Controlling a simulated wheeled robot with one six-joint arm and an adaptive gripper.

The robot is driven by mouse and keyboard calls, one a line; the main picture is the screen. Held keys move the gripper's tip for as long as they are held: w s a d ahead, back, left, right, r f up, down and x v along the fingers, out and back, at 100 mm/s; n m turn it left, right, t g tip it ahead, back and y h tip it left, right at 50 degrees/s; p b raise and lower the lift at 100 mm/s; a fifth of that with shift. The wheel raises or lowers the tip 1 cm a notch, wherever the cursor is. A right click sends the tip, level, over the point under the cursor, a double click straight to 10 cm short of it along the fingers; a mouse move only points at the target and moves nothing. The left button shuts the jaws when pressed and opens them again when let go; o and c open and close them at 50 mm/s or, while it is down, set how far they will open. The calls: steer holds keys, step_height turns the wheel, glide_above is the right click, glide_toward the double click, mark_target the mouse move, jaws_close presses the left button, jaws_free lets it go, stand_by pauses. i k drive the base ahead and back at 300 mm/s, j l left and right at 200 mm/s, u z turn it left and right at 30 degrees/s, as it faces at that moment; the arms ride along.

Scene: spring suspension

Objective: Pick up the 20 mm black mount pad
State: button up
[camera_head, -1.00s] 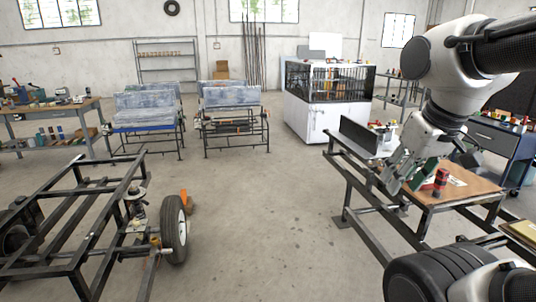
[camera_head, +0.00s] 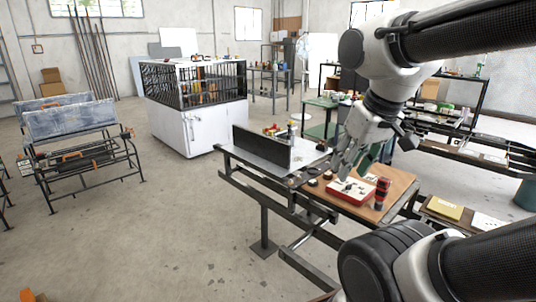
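My gripper (camera_head: 350,166) points down over the wooden bench top (camera_head: 398,184), above a red-rimmed tray (camera_head: 336,194) with a pale inside. Its fingers look parted, with nothing visible between them. Small dark round pieces lie on the bench left of the tray; one (camera_head: 327,175) is near its far edge and another (camera_head: 312,183) is farther left. They may be mount pads, but I cannot tell their thickness or which is 20 mm. My gripper partly hides the tray's far side.
A red and black cylinder (camera_head: 381,193) stands right of the tray. A dark upright plate (camera_head: 261,147) stands on the bench's left part. A yellow box (camera_head: 445,208) lies on a surface at the right.

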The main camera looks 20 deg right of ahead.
mark_target(313, 183)
steer(key=i+j+z, duration=0.2)
steer(key=z, duration=0.25)
steer(key=i+j+z, duration=0.3)
steer(key=z, duration=0.15)
steer(key=i+j+z, duration=0.3)
steer(key=j+z, duration=0.15)
steer(key=i+j+z, duration=0.15)
steer(key=j+z, duration=0.3)
steer(key=i+j+z, duration=0.1)
steer(key=j+z, duration=0.15)
steer(key=j, duration=0.15)
steer(key=i+j+z, duration=0.2)
steer(key=j, duration=0.2)
steer(key=k+l, duration=0.05)
steer(key=k, duration=0.05)
